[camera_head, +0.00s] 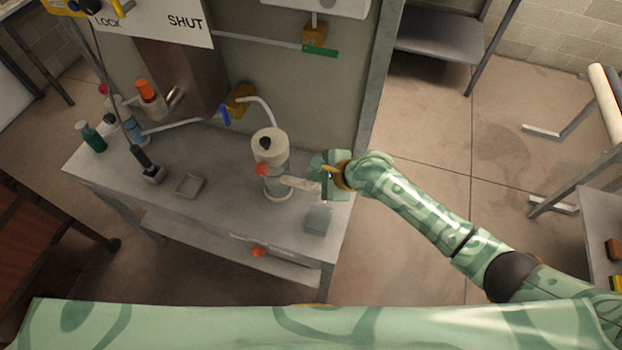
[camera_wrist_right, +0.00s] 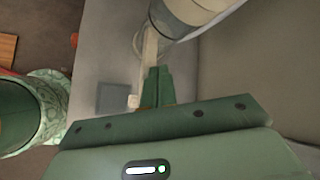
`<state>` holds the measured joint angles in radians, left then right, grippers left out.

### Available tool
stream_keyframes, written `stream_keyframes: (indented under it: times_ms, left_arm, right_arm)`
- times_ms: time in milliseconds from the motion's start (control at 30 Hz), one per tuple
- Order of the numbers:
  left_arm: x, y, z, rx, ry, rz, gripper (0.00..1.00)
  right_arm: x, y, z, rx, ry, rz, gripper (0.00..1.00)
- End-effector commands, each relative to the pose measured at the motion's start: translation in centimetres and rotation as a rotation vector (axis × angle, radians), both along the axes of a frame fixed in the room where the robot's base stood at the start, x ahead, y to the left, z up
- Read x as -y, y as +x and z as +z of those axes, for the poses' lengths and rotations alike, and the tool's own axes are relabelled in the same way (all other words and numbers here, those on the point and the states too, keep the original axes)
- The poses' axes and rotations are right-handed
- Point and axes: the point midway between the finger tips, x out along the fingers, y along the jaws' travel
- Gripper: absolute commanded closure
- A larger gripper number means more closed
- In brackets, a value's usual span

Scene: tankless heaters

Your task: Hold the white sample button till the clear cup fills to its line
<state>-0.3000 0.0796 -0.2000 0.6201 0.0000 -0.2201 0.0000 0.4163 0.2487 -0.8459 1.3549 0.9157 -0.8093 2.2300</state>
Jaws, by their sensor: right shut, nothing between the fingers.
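A cream-topped cylinder with a clear section (camera_head: 268,148) stands on the grey bench, and a pale bar (camera_head: 298,183) runs from it to the right. My right gripper (camera_head: 316,182) is shut and empty at the outer end of this bar. In the right wrist view its closed fingertips (camera_wrist_right: 157,72) are beside the bar (camera_wrist_right: 149,48), and a small white knob, which looks like the sample button (camera_wrist_right: 133,101), is just left of the fingers. I cannot tell whether they touch it. A clear cup-like part (camera_head: 272,186) is low on the cylinder; its level and line cannot be made out. My left gripper is not in view.
A grey square block (camera_head: 318,219) sits near the bench's right corner. A shallow grey tray (camera_head: 190,185), a dark-handled tool (camera_head: 150,168) and bottles (camera_head: 90,136) are to the left. Pipes and valves (camera_head: 240,97) are behind.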

Motion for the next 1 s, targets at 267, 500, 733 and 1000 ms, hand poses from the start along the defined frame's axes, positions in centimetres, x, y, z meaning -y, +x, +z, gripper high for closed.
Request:
stream_keyframes:
  times_ms: [267,500,733,1000]
  left_arm:
    - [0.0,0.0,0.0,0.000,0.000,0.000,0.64]
    - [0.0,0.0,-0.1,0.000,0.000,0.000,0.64]
    - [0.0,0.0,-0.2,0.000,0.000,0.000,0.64]
    - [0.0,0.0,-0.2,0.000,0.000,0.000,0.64]
  right_arm:
    - [0.0,0.0,-0.1,0.000,0.000,0.000,1.00]
    - [0.0,0.0,-0.4,0.000,0.001,0.001,1.00]
    - [0.0,0.0,-0.7,-0.001,0.000,0.000,1.00]
    - [0.0,0.0,-1.1,-0.002,-0.001,0.001,1.00]
